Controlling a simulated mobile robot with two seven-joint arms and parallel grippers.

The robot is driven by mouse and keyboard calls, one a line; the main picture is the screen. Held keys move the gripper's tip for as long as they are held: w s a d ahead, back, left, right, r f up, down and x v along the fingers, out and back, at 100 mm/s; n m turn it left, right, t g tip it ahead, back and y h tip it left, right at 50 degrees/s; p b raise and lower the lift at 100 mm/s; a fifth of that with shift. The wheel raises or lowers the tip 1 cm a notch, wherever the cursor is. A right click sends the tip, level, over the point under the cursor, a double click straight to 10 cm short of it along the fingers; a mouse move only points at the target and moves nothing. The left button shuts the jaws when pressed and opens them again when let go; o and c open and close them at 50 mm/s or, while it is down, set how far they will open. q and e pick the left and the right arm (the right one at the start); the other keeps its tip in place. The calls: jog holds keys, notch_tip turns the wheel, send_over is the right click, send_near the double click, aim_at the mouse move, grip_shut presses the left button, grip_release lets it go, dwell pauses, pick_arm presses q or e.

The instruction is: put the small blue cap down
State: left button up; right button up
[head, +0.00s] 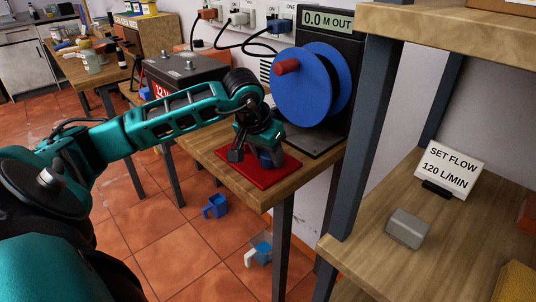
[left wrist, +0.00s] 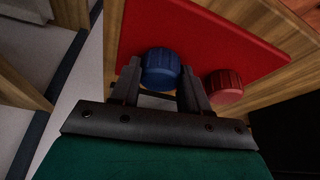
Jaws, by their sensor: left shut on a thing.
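My left gripper (head: 253,155) points down over a red mat (head: 240,171) on the wooden bench. In the left wrist view, the small ribbed blue cap (left wrist: 160,68) sits between the fingertips of my left gripper (left wrist: 160,84), which is shut on it. The red mat (left wrist: 190,28) lies below or behind the cap. I cannot tell whether the cap touches the mat. A ribbed red cap (left wrist: 223,87) is close beside the right finger, over the mat. My right gripper is in neither view.
A blue hose reel (head: 312,85) stands behind the mat, and a dark battery (head: 185,80) stands to its left. A blue mug (head: 215,207) and a blue and white jug (head: 258,250) are on the floor. A shelf post (head: 362,140) rises at the right.

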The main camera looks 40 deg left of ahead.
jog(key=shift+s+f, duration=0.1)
pick_arm(q)
jog(key=shift+f, duration=0.2)
jog(key=o, duration=1.2)
jog(key=shift+r, duration=0.1)
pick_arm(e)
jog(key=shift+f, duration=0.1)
pick_arm(q)
jog(key=shift+r, duration=0.15)
jog(key=p+v, duration=0.1)
jog(key=v, duration=1.1)
jog(key=shift+p, duration=0.3)
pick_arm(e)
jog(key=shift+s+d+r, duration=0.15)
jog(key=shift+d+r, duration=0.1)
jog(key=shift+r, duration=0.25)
